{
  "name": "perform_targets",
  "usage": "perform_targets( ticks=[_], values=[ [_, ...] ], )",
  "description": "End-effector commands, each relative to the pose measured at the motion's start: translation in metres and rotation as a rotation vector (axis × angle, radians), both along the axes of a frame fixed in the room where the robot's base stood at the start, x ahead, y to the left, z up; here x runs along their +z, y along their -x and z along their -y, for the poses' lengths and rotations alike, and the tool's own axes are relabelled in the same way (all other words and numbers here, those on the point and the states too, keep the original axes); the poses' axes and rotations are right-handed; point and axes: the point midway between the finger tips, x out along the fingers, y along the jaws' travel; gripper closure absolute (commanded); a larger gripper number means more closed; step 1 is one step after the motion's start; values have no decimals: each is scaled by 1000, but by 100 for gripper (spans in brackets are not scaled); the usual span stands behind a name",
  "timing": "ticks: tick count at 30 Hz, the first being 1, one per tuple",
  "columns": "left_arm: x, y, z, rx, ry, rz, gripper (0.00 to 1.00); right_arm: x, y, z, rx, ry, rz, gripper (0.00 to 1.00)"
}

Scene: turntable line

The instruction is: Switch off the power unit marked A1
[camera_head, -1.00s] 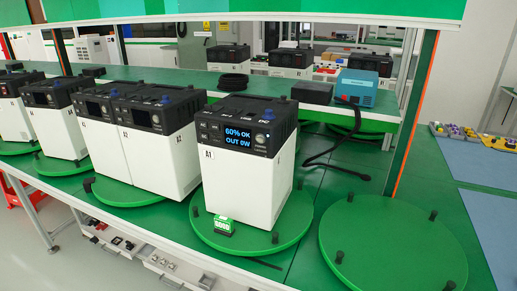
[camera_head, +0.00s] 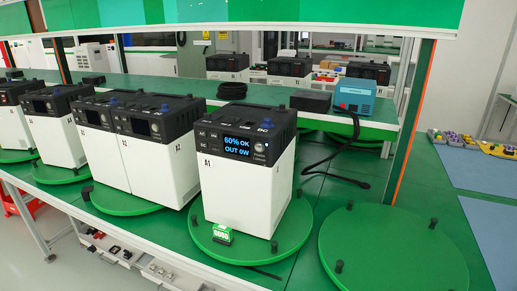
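The power unit marked A1 (camera_head: 236,192) is a white box with a black top section. It stands upright on a round green turntable (camera_head: 290,240) near the middle of the camera_head view. Its front screen (camera_head: 238,146) is lit and reads "60% OK" and "OUT 0W". A round knob or button (camera_head: 260,148) sits right of the screen, with small lettering by it. A small green device (camera_head: 222,233) with a display stands at the unit's front foot. Neither of my grippers shows in the view.
Several similar units with dark screens stand to the left, including one marked A2 (camera_head: 180,165). An empty green turntable (camera_head: 390,250) with black pegs lies to the right. Behind, a blue box (camera_head: 355,95) sits on a raised shelf, and a black cable (camera_head: 330,165) lies on the table.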

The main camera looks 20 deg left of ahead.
Motion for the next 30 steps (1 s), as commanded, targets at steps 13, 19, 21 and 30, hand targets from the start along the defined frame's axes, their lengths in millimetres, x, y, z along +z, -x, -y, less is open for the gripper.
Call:
perform_targets(
  ticks=[13, 19, 21, 30],
  values=[
    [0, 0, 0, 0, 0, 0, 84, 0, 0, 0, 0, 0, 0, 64],
    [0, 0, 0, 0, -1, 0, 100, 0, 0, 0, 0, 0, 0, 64],
    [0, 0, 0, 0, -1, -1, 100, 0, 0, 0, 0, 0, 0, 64],
    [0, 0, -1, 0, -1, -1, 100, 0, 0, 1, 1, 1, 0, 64]
  ],
)
